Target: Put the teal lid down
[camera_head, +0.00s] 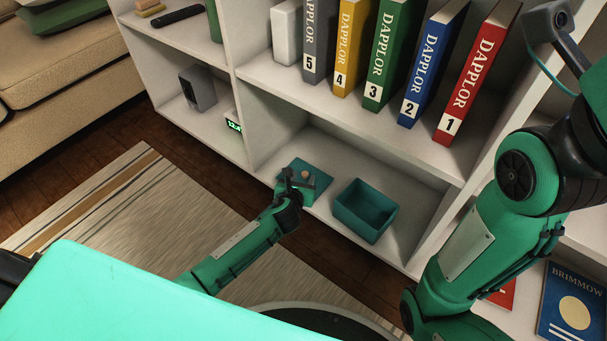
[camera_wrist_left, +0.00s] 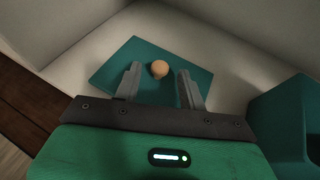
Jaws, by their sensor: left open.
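The teal lid (camera_head: 318,172) lies flat on the lower shelf, with a round tan knob on its top. In the left wrist view the lid (camera_wrist_left: 135,58) shows as a flat teal square, its knob (camera_wrist_left: 159,69) between the two fingers. My left gripper (camera_head: 297,182) is open over the lid's near part, with its fingers (camera_wrist_left: 160,85) on either side of the knob and a gap to each side. The open teal box (camera_head: 366,209) stands on the same shelf to the right of the lid; its side (camera_wrist_left: 290,120) shows in the left wrist view. My right gripper is not clearly visible.
Numbered books (camera_head: 384,50) stand on the shelf above. My right arm fills the right side. A striped rug (camera_head: 120,200) covers the floor at left.

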